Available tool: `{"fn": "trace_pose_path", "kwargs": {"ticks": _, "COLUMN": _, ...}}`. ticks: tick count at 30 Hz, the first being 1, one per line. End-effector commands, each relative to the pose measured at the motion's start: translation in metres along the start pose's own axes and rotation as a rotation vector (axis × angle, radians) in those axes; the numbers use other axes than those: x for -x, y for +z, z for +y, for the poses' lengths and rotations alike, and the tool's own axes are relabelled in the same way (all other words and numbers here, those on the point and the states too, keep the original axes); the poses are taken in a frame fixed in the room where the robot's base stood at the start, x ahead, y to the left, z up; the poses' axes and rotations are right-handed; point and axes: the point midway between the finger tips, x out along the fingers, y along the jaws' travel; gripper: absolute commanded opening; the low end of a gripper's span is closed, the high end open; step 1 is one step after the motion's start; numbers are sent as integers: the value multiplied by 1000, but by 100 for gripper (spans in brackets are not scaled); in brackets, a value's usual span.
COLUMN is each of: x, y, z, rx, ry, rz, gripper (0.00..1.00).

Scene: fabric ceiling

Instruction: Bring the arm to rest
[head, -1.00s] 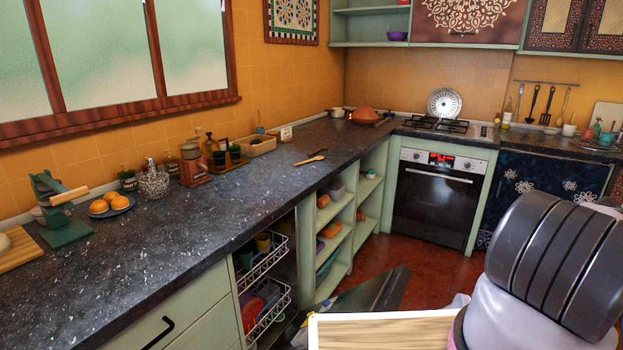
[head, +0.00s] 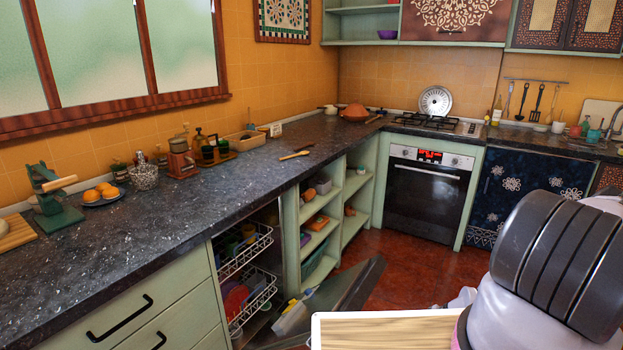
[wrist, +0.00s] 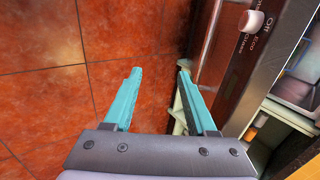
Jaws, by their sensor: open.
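My gripper (wrist: 160,74) shows in the wrist view as two teal fingers on a grey palm. The fingers are apart, with nothing between them. They point over the red tile floor (wrist: 50,95), just left of a dark panel edge (wrist: 225,75) with a pale knob and lettering. In the head view my arm's dark ringed links fill the lower right, and my gripper is out of sight.
An open dishwasher with wire racks (head: 245,252) stands under the counter (head: 150,230), its dark door (head: 350,295) lowered over the floor. Open shelves (head: 318,238) and an oven (head: 430,195) lie beyond. Red floor (head: 420,265) is clear before the oven.

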Motion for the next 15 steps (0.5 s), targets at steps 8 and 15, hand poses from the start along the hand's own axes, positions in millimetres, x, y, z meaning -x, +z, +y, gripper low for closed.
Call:
{"fn": "trace_pose_path", "kwargs": {"ticks": 8, "x": 32, "y": -23, "z": 0, "rx": 46, "ry": 71, "rz": -15, "gripper": 57}}
{"fn": "trace_pose_path", "kwargs": {"ticks": 15, "x": 83, "y": -55, "z": -10, "rx": 106, "ry": 177, "rz": -31, "gripper": 57}}
